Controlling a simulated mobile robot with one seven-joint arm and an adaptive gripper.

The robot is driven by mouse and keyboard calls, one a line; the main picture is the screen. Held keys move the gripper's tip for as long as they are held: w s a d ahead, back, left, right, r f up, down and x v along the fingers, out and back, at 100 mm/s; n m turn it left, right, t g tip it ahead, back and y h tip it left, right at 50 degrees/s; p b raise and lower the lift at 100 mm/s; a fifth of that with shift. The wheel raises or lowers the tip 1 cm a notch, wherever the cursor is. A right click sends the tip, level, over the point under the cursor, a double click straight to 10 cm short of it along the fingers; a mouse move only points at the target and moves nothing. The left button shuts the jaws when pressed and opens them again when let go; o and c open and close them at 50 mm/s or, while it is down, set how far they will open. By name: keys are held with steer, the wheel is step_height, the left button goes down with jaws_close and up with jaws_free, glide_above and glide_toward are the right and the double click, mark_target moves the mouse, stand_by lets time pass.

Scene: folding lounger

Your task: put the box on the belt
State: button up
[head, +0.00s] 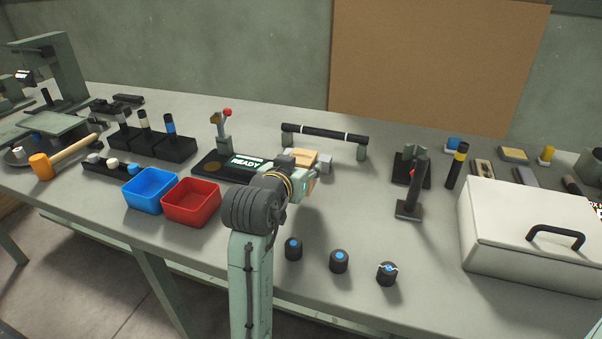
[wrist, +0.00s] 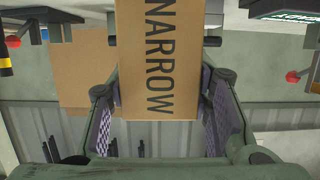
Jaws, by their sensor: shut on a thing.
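My gripper (wrist: 162,112) is shut on a brown cardboard box (wrist: 158,55) marked NARROW, one finger on each side of it. In the head view, my gripper (head: 302,170) is above the middle of the bench, and it and my arm hide part of the box (head: 300,155). The wrist view appears upside down against the room. I cannot make out clearly which thing is the belt. A dark panel reading READY (head: 247,162) lies just left of my gripper, partly behind my arm.
A black bar on grey posts (head: 326,132) stands behind my gripper. A red-knobbed lever (head: 224,130) is at the left, with a blue bin (head: 150,190) and a red bin (head: 191,202). A black stand (head: 411,190) and white case (head: 531,235) are right. Dark knobs (head: 339,261) are in front.

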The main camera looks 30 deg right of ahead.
steer(key=shift+w+d+f+p, duration=0.1)
steer(key=shift+w+f+p, duration=0.1)
steer(key=shift+f, duration=0.7)
steer(key=shift+w+d+f+p, duration=0.1)
steer(key=shift+f+p, duration=0.1)
steer(key=shift+f, duration=0.7)
steer(key=shift+f, duration=0.1)
steer(key=shift+f, duration=0.15)
steer(key=o, duration=1.3)
